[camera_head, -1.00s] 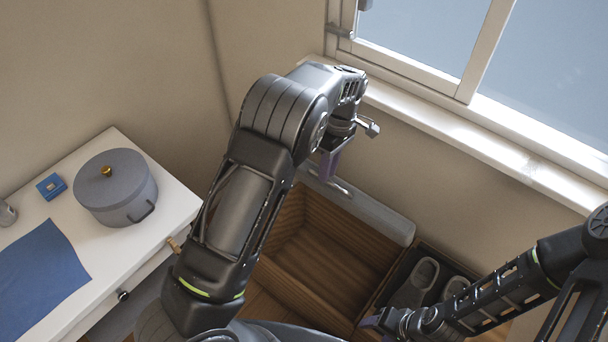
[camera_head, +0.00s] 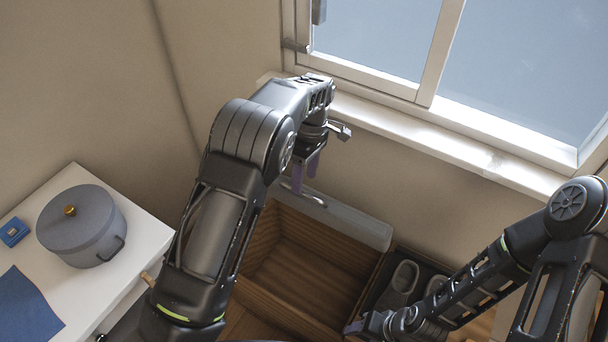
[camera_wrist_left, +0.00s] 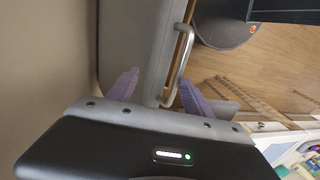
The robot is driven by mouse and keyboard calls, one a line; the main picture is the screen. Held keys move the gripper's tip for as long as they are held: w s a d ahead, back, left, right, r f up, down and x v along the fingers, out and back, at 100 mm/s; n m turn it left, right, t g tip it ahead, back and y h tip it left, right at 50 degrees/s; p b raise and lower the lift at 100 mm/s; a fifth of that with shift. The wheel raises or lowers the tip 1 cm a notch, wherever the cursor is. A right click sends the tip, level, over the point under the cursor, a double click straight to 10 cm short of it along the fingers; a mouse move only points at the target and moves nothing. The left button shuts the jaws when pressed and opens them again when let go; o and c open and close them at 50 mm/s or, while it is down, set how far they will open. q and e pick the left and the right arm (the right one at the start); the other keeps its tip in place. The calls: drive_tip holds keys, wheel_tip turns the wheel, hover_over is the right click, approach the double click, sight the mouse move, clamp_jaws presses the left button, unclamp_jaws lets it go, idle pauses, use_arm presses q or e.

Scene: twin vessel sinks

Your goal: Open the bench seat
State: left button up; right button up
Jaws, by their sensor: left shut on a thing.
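The bench seat lid (camera_head: 355,226) is a grey padded panel standing raised near the wall under the window, with a metal handle (camera_head: 309,198). The handle also shows in the wrist view (camera_wrist_left: 181,62). Below it the wooden bench box (camera_head: 300,275) is open and looks empty. My left gripper (camera_head: 305,173) is at the lid's upper left edge, shut on the lid, its purple fingers on either side of the edge beside the handle. My right gripper (camera_head: 356,327) is low beside the box; its finger gap is not clear.
Grey slippers (camera_head: 402,280) lie in a dark compartment right of the box. A white cabinet (camera_head: 140,240) at left holds a grey pot (camera_head: 80,225), a blue box (camera_head: 14,231) and a blue cloth (camera_head: 25,308). The window sill (camera_head: 440,143) runs above the lid.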

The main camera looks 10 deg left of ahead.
use_arm(q)
drive_tip(key=shift+w+d+f, duration=0.15)
drive_tip(key=shift+w+d, duration=0.05)
drive_tip(key=shift+d, duration=0.1)
drive_tip(key=shift+w+r, duration=0.15)
drive_tip(key=shift+r, duration=0.35)
wheel_tip(320, 180, up, 7)
drive_tip(key=p, duration=0.1)
drive_tip(key=shift+w+p, duration=0.3)
drive_tip(key=shift+w, duration=0.15)
drive_tip(key=shift+a, duration=0.1)
